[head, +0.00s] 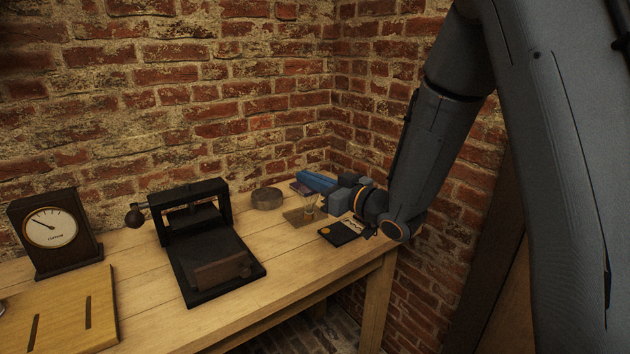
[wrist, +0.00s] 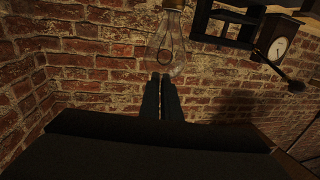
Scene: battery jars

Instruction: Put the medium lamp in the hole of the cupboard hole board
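A clear glass lamp (head: 309,204) stands upright on a small brown square plate (head: 296,217) near the back corner of the table. It also shows in the wrist view (wrist: 166,48), with its looped filament visible and its base at the top edge. My gripper (head: 328,202) is right beside the lamp, to its right in the head view. In the wrist view its two fingers (wrist: 165,78) are close together, with their tips at the rounded end of the glass. I see no sign of a grip on it. I cannot tell which plate is the cupboard hole board.
A black plate with an orange disc (head: 350,231) lies near the table's right edge. A round metal dish (head: 267,198) and a blue item (head: 314,181) are behind. A black press-like stand (head: 213,285) and a dial clock (head: 55,236) stand left. Brick walls close the corner.

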